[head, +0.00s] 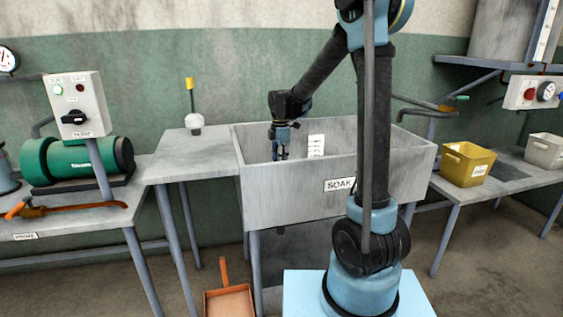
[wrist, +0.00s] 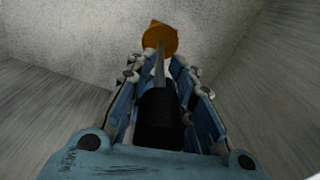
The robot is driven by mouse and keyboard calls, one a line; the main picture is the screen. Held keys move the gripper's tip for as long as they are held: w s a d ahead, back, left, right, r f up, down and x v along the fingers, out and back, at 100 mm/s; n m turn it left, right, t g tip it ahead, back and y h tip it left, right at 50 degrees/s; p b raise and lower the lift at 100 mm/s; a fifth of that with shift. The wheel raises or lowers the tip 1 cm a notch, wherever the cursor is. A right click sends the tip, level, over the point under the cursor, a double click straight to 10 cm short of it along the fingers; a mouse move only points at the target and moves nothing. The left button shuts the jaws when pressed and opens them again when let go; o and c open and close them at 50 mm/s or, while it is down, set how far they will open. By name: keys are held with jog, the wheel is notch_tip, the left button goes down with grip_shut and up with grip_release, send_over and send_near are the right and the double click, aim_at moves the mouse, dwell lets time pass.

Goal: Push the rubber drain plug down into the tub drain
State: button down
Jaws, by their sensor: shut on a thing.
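The grey tub (head: 280,190) marked SOAK stands in the middle of the head view. My gripper (head: 281,157) reaches down inside it, near its left end, and its fingertips are partly hard to make out there. I cannot tell whether that piece is the drain fitting. The drain opening is not clearly visible.
The tub walls stand close around my gripper. A white labelled card (head: 316,146) is at the back wall. A side table (head: 190,147) adjoins the tub's left, with a yellow-handled tool (head: 191,105). A yellow bin (head: 467,164) stands on the right bench.

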jog(key=shift+f, duration=1.4)
dwell(0.4)
jog(key=c, duration=1.3)
grip_release()
notch_tip(320, 180, up, 12)
jog(key=shift+f, duration=0.1)
jog(key=shift+r, duration=2.55)
